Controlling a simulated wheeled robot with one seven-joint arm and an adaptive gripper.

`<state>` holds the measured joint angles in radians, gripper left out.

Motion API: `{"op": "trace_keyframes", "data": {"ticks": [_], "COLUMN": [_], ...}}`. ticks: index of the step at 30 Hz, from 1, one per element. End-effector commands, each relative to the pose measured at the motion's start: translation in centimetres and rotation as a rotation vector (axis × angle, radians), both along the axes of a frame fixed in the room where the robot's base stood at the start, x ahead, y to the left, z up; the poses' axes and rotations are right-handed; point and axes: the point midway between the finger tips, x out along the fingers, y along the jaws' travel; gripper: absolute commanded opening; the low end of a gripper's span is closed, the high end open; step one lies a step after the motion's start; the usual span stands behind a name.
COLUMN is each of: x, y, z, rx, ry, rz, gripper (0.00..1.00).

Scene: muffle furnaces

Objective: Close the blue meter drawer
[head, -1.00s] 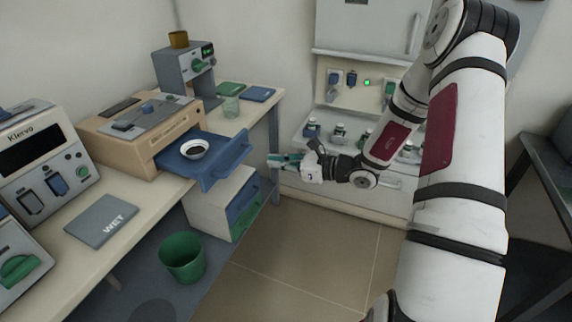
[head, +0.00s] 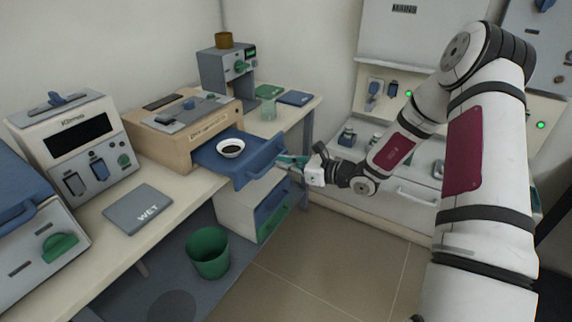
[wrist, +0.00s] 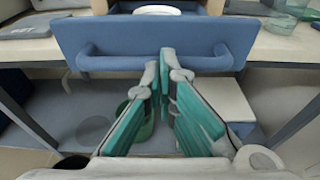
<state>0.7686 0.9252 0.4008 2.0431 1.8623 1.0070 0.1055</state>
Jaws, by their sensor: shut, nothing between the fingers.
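The blue meter drawer (head: 236,160) sticks out of the front of the tan meter box (head: 190,125) on the bench. A white bowl with dark contents (head: 231,147) sits in it. My gripper (head: 284,160) is at the drawer's front, by its handle. In the wrist view the blue drawer front (wrist: 190,32) fills the upper part, with its bar handle (wrist: 110,62) across it. My gripper's teal fingers (wrist: 162,62) are together at the middle of the handle, with nothing between them. I cannot tell whether the tips touch it.
Below the bench are a white cabinet with blue and green drawer fronts (head: 270,210) and a green bin (head: 208,253). A grey WET pad (head: 138,208) and a Kiervo device (head: 78,145) are on the bench at left. Open floor lies at front centre.

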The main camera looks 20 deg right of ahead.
Motion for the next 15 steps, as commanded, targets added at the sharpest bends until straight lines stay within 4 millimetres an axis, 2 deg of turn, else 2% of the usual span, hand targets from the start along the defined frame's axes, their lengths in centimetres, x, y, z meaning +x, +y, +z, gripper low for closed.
{"op": "trace_keyframes", "data": {"ticks": [8, 15], "x": [1.9, 6.0], "y": [1.7, 5.0], "z": [-0.1, -0.2], "rx": [0.000, 0.000], "ry": [-0.002, -0.003], "rz": [0.003, 0.005], "gripper": [0.00, 0.00]}}
